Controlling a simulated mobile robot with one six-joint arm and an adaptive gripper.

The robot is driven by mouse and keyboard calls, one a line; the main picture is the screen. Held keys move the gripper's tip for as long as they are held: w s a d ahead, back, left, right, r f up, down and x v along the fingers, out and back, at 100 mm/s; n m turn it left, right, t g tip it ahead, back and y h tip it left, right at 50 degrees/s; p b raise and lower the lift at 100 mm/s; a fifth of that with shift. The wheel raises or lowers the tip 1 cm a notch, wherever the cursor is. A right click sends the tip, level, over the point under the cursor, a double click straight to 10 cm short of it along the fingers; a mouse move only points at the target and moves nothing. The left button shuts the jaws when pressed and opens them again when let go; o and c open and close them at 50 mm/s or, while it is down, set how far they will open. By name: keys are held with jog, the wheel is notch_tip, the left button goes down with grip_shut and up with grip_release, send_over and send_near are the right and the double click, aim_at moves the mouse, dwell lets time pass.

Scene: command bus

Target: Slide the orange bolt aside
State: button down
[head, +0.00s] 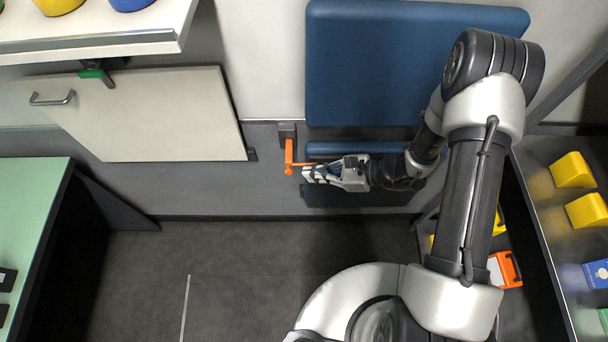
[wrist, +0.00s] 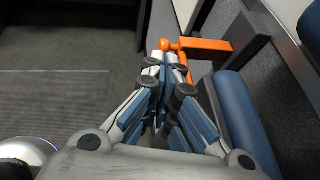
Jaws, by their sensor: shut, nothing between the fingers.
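The orange bolt (head: 289,155) is at the wall in the head view, just left of the blue seat. In the wrist view the orange bolt (wrist: 208,47) shows as a bar with a round knob at its left end, beyond my fingertips. My gripper (head: 308,174) is shut and empty, pointing left, with its tips right beside the lower end of the bolt. In the wrist view my gripper (wrist: 166,66) has its fingers together near the knob. I cannot tell whether the fingers touch the bolt.
A blue seat back (head: 415,60) is above my forearm. A pale flap panel (head: 150,115) with a metal handle is left of the bolt. A green-topped table (head: 30,220) stands at far left. A shelf (head: 545,190) with yellow blocks is at right. The floor below is clear.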

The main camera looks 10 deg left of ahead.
aim_at(287, 174)
jog(key=shift+b+x, duration=0.35)
jog(key=shift+x, duration=1.35)
jog(key=a, duration=0.2)
jog(key=s+a+b, duration=0.1)
jog(key=a, duration=0.1)
jog(key=shift+s+a, duration=0.1)
jog(key=shift+a, duration=0.3)
jog(key=shift+d+r, duration=0.2)
jog(key=p+v, duration=0.3)
jog(key=v, duration=1)
jog(key=shift+d+p, duration=0.25)
jog(key=shift+p, duration=0.1)
jog(key=shift+r, duration=0.15)
